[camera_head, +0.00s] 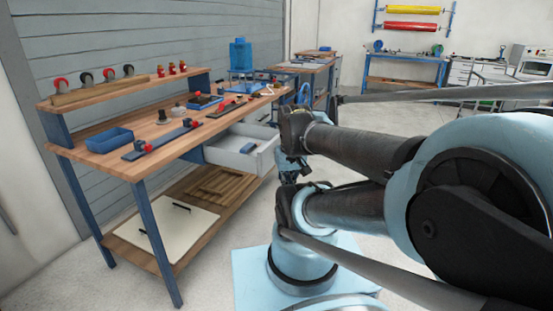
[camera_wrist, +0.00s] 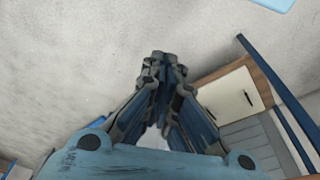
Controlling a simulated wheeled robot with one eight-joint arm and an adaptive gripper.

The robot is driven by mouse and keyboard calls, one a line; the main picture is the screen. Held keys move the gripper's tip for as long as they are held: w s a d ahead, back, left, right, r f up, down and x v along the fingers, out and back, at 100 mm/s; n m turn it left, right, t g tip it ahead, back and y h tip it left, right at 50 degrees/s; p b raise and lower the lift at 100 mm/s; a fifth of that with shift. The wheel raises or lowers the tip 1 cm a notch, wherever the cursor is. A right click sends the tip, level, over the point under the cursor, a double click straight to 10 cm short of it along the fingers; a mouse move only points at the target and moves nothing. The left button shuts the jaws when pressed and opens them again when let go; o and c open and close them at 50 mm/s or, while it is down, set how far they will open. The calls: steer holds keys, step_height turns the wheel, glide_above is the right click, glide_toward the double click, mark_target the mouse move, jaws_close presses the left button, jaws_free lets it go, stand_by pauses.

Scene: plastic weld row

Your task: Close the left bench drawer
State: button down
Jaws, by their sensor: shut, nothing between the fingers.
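The left bench drawer (camera_head: 226,158) is a light grey box pulled out from under the wooden bench top in the head view. It is open, with a blue item and a small dark item inside. In the wrist view my gripper (camera_wrist: 164,56) has its fingertips together and nothing between them, with the pale floor behind them. In the head view my arm's end is just right of the drawer's front. Part of the front is hidden there, and I cannot tell whether the gripper touches it. I cannot make out the drawer clearly in the wrist view.
The workbench (camera_head: 122,160) carries a blue tray (camera_head: 109,141) and several tools. A white panel (camera_head: 163,235) with black handles lies on its lower shelf; it also shows in the wrist view (camera_wrist: 222,108). More benches stand behind.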

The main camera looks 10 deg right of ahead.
steer(key=w+d+r+m+y, duration=0.2)
steer(key=w+d+m, duration=0.2)
steer(key=w+m, duration=0.85)
steer(key=w+d+r+m+y, duration=0.25)
steer(key=w+d+m, duration=0.25)
steer(key=w+m, duration=0.7)
steer(key=w+a+f, duration=0.3)
steer(key=a+f, duration=0.3)
steer(key=f, duration=0.2)
steer(key=shift+w+a+f+m+h, duration=0.25)
steer(key=shift+f+m+h, duration=0.1)
steer(key=shift+m+h, duration=0.1)
